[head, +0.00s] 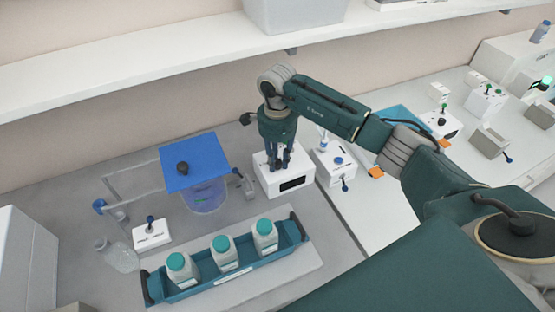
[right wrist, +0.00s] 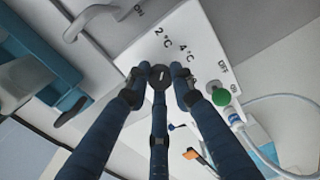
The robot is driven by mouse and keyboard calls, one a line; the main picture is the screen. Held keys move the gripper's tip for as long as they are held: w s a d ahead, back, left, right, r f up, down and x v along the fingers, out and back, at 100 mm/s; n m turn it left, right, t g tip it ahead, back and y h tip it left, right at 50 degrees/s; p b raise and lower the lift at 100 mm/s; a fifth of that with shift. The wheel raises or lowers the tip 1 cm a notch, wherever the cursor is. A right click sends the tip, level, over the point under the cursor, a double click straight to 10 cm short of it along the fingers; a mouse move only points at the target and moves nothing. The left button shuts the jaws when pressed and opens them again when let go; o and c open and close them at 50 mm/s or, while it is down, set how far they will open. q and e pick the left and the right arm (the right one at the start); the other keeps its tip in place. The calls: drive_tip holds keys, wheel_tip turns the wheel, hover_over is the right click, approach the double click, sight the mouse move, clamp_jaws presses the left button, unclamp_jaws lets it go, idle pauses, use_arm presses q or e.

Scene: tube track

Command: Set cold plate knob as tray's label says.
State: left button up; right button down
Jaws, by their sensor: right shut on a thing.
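The white cold plate box (head: 270,183) stands behind the tray, with a dark display on its front. In the right wrist view its top (right wrist: 190,27) carries the printed marks 2°C and 4°C; another mark is partly hidden by a finger. The dark round knob (right wrist: 158,76) sits between the fingers of my right gripper (head: 277,160), which is shut on it from above. Its pointer direction cannot be made out. The teal tray (head: 190,290) holds three white bottles with teal caps (head: 224,243). Its front label (head: 233,279) is too small to read. My left gripper is not in view.
A green-knobbed lever (right wrist: 220,97) stands beside OFF and ON marks. A blue-topped stand (head: 195,160) is left of the cold plate, with a small lever box (head: 152,234) and a glass flask (head: 118,256). Another white box (head: 335,165) stands close on the right.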

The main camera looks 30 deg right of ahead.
drive_tip(key=m+b, duration=0.2)
drive_tip(key=m, duration=0.2)
drive_tip(key=shift+w+b, duration=0.1)
drive_tip(key=shift+b, duration=0.3)
drive_tip(key=m+b, duration=0.2)
drive_tip(key=m, duration=0.2)
drive_tip(key=m+b, duration=0.2)
drive_tip(key=m, duration=0.3)
drive_tip(key=m+b, duration=0.1)
drive_tip(key=m, duration=0.3)
drive_tip(key=shift+r+m, duration=0.15)
drive_tip(key=shift+m, duration=0.15)
drive_tip(key=c, duration=1.6)
unclamp_jaws()
drive_tip(key=shift+o, duration=0.6)
